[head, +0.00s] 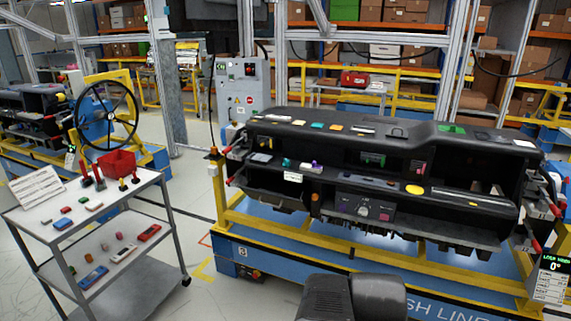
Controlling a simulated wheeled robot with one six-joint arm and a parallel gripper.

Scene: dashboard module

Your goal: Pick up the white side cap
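I cannot tell for sure which part is the white side cap. A small whitish piece (94,206) lies on the top shelf of the grey cart at the left. A longer white piece (123,253) lies on the cart's lower shelf, between a blue and a red piece. The black dashboard module (470,160) sits on a yellow and blue stand at the right. Dark rounded parts of my own arm show at the bottom centre. My gripper's fingers are not in view.
The cart (150,178) also carries a red bin (117,162), a printed sheet (37,187), red-handled tools and several small coloured parts. A steering wheel (106,112) stands behind it. Grey floor is free between the cart and the yellow-railed stand (290,232).

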